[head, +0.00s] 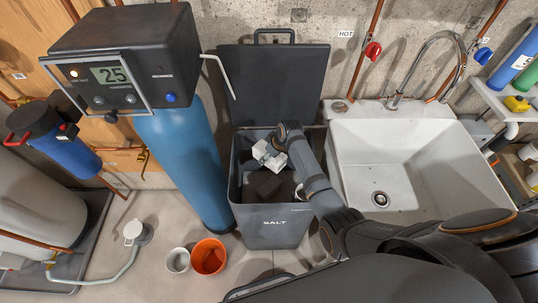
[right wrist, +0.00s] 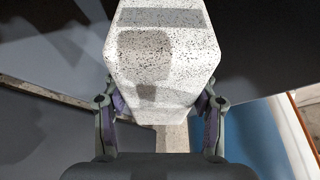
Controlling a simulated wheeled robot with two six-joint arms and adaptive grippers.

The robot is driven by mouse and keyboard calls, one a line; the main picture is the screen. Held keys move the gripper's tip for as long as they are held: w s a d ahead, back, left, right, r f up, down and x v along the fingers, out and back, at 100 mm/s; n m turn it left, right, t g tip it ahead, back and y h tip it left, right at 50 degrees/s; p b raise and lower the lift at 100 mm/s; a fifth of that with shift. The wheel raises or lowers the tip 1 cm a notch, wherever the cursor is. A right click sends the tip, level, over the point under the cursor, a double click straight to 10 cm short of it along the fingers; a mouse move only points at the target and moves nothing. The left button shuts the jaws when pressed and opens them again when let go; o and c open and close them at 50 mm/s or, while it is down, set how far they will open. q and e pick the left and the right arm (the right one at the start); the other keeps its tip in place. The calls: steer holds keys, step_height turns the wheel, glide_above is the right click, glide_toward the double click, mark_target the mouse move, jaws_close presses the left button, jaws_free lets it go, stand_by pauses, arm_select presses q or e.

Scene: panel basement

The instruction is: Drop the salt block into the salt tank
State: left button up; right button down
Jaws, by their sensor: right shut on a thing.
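The salt block (right wrist: 158,60) is white with dark speckles. In the right wrist view my right gripper (right wrist: 160,110) is shut on it, one finger on each side. In the head view the salt block (head: 268,156) is over the opening of the salt tank (head: 270,222), a dark grey bin marked SALT. My right gripper (head: 280,160) is above the tank, its fingers largely hidden by my arm. The tank's lid (head: 272,82) stands open at the back. Inside the tank is dark grey-brown material. My left gripper does not show.
A blue cylinder (head: 185,165) with a control head (head: 125,60) reading 25 stands left of the tank. A white sink (head: 415,160) is on the right. An orange bucket (head: 208,257) and a grey cup (head: 177,261) sit on the floor in front.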

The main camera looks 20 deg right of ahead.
steer(key=shift+r, duration=0.2)
steer(key=shift+c, duration=2.3)
jaws_free()
steer(key=shift+o, duration=0.6)
steer(key=shift+s+f, duration=0.15)
steer(key=shift+f, duration=0.1)
steer(key=v, duration=1.2)
steer(key=shift+r, duration=0.15)
